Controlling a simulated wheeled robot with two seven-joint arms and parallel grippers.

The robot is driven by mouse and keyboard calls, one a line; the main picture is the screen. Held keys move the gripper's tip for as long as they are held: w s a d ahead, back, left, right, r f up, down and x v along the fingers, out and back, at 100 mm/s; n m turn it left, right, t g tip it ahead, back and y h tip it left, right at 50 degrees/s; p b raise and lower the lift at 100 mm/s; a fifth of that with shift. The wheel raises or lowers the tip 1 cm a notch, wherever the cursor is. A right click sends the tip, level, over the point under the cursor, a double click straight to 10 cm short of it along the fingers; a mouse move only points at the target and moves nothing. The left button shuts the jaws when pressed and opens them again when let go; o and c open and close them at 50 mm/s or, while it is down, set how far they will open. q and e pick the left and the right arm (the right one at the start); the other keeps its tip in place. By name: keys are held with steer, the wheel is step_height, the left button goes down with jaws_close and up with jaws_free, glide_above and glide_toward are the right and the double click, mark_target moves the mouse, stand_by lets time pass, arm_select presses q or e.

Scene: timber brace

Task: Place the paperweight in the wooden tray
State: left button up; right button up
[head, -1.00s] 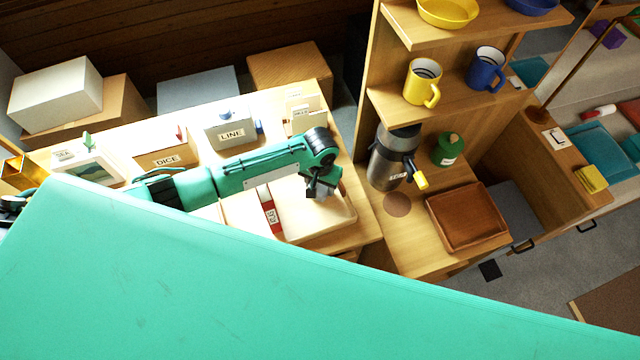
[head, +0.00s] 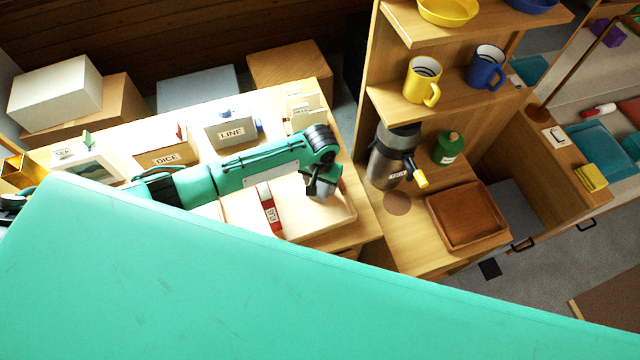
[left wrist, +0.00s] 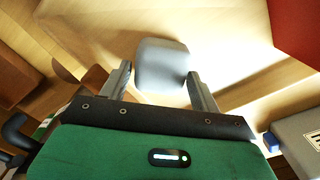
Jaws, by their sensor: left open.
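A pale wooden tray (head: 300,216) lies near the right end of the desk in the head view. My left gripper (head: 320,194) points down over it. In the left wrist view a smooth grey block with rounded corners, which looks like the paperweight (left wrist: 162,65), is between the fingertips of my left gripper (left wrist: 160,82). The fingers are spread open on either side of it, with a gap showing. In the head view the gripper largely hides the block; I cannot tell whether it rests on the tray floor. My right gripper is not in view.
A red object with a white label (head: 269,208) stands left of the tray. DICE (head: 165,156) and LINE (head: 231,131) boxes stand behind. To the right are a flask (head: 390,160), a green canister (head: 448,148) and a brown tray (head: 468,216). A shelf with mugs rises above.

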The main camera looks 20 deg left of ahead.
mark_target(320, 184)
arm_select(q)
step_height(320, 184, up, 11)
steer(key=b, duration=0.1)
steer(key=shift+f, duration=0.1)
stand_by(0.6)
